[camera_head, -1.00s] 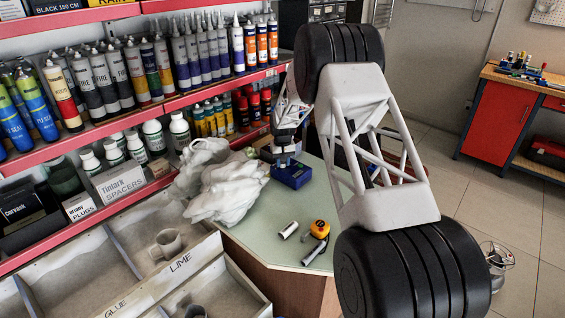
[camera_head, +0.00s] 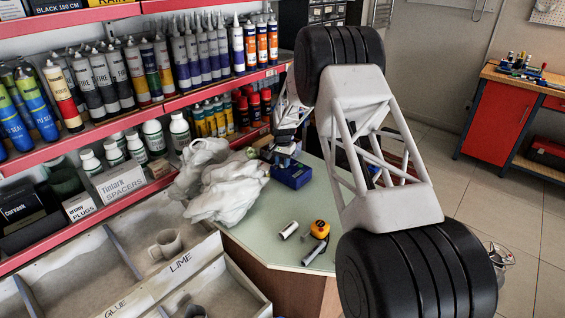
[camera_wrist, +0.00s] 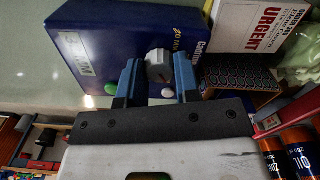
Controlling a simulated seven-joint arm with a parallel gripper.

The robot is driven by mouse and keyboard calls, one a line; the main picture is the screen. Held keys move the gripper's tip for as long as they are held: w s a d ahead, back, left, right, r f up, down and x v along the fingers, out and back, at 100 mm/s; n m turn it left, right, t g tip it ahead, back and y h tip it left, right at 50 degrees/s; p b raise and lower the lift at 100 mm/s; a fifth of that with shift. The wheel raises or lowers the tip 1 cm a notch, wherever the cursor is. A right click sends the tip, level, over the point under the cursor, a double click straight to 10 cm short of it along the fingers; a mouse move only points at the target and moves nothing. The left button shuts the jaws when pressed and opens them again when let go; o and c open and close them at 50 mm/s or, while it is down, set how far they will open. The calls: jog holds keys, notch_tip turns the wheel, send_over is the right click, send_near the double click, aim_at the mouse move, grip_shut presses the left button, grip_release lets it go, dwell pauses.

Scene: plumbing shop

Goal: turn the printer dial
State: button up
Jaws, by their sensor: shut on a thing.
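The printer is a dark blue box (camera_head: 291,175) at the back of the greenish counter in the head view. In the wrist view the blue printer (camera_wrist: 120,38) fills the upper middle. Its light grey faceted dial (camera_wrist: 157,63) stands out from its face, with a green button (camera_wrist: 110,88) and a white button (camera_wrist: 168,92) near it. My gripper (camera_wrist: 156,72) has its two blue fingers on either side of the dial and is shut on it. In the head view my gripper (camera_head: 285,150) is at the printer, and the dial cannot be made out.
Crumpled whitish plastic (camera_head: 228,190) lies left of the printer. In the wrist view a white "URGENT" box (camera_wrist: 262,25) stands close right of the printer. Shelves of cartridges line the left.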

dwell(0.3)
jog(key=o, duration=0.9)
jog(key=shift+o, duration=0.2)
jog(key=shift+r, duration=0.1)
notch_tip(320, 180, up, 7)
jog(key=shift+r, duration=0.3)
